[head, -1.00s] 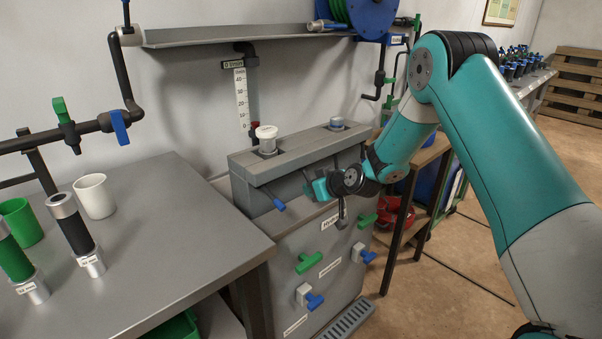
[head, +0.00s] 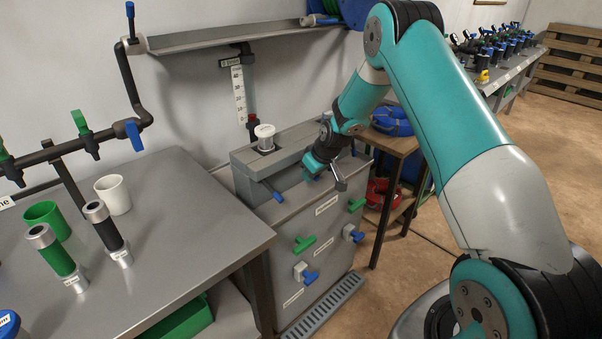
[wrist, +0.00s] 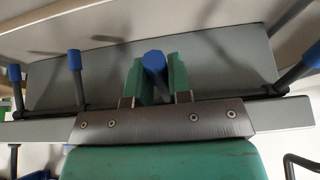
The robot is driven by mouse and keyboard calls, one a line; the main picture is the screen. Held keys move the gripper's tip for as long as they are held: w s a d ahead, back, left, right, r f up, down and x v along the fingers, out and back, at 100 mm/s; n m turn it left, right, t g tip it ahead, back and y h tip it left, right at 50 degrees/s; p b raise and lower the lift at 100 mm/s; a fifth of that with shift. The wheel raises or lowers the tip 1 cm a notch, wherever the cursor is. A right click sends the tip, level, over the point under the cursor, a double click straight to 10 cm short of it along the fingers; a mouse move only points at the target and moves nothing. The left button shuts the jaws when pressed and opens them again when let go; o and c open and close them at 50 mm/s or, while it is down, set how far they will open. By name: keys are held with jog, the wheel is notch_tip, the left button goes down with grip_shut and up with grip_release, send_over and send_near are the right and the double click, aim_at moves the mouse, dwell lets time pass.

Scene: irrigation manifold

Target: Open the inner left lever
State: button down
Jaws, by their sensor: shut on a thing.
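My gripper (head: 312,166) is at the front of the grey manifold box (head: 240,160). In the wrist view its green fingers (wrist: 155,78) are shut on a blue-tipped lever (wrist: 153,62), one finger on each side of the tip. Another blue-tipped lever (wrist: 75,62) stands to its left, and one more (wrist: 312,56) is at the right edge. In the head view a blue-tipped lever (head: 276,195) sticks out left of my gripper. My wrist hides the held lever there, so I cannot tell its angle.
Below the box are green (head: 304,244) and blue-handled (head: 309,277) taps on the grey cabinet. A metal bench (head: 190,225) with cups and filters stands at the left. A wooden shelf unit (head: 398,145) is close at the right.

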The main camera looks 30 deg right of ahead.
jog(key=shift+r, duration=0.15)
jog(key=c, duration=1)
grip_release()
jog(key=shift+c, duration=0.2)
jog(key=shift+r, duration=0.15)
jog(key=v, duration=1.7)
jog(key=shift+s+b, duration=0.2)
jog(key=shift+b, duration=0.15)
